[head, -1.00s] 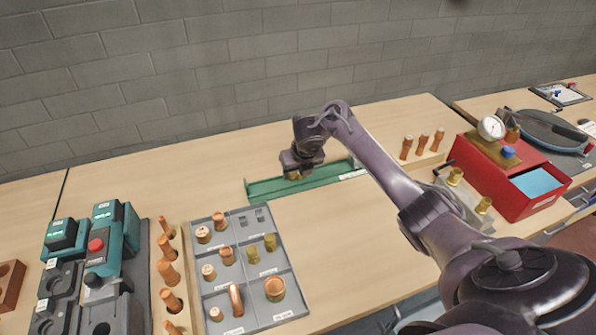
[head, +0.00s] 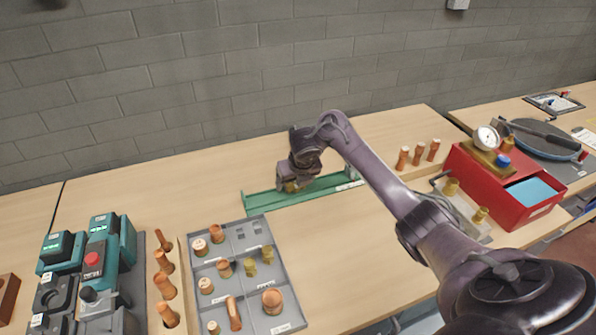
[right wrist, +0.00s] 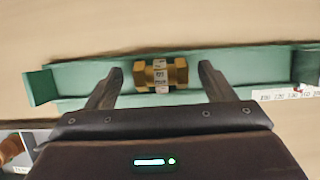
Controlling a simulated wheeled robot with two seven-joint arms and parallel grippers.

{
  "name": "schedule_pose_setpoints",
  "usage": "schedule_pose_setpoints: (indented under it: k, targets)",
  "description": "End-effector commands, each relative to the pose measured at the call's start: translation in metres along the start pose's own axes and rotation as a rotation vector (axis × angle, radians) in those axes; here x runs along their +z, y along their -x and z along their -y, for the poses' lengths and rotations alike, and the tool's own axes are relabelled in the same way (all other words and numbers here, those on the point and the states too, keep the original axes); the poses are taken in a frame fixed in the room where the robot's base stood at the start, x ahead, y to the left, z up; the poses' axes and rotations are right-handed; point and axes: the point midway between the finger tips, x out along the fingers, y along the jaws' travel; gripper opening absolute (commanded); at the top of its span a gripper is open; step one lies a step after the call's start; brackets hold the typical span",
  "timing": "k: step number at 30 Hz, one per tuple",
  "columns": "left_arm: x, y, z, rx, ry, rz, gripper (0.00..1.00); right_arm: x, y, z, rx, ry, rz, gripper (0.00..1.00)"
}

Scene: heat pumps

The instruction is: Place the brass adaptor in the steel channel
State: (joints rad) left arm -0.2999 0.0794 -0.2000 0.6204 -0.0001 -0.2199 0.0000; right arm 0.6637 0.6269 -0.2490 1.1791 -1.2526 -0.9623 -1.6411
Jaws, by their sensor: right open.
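The brass adaptor (right wrist: 162,76) is a short hex-ended fitting with a white label around its middle. It lies on its side, lengthwise over the green channel (right wrist: 75,78), and appears to rest inside it. My right gripper (right wrist: 159,72) is open, with one finger at each end of the adaptor and a gap on both sides. In the head view, the right gripper (head: 290,186) is at the left half of the channel (head: 332,184) and mostly hides the adaptor. My left gripper is not in view.
A grey compartment tray (head: 292,313) with copper and brass fittings stands in front of the channel. Teal press tools (head: 95,260) are at the left. A red box (head: 515,207) with a gauge (head: 486,138) stands at the right. Bare table lies between tray and box.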

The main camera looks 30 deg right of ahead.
Motion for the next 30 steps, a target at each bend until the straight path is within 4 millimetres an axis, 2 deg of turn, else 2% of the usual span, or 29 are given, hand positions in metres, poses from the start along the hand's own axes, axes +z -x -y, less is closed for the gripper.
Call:
schedule_pose_setpoints:
  k: [5,7,9,15,21,30]
  targets:
    - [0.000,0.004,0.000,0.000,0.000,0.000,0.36,0.003,0.039,0.001,-0.002,0.003,0.007,0.76]
    - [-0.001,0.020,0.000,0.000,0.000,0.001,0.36,0.005,0.060,0.002,-0.007,0.003,0.006,0.76]
    - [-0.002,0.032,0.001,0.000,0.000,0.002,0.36,0.004,0.073,0.002,-0.007,0.003,0.004,0.76]
    - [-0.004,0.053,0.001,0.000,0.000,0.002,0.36,0.004,0.101,0.002,-0.006,0.002,0.004,0.76]
    - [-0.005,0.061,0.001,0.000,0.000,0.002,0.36,0.001,0.113,0.001,-0.002,0.001,0.002,0.76]
    - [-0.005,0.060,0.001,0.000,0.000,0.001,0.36,0.000,0.112,0.000,-0.002,-0.001,0.001,0.76]
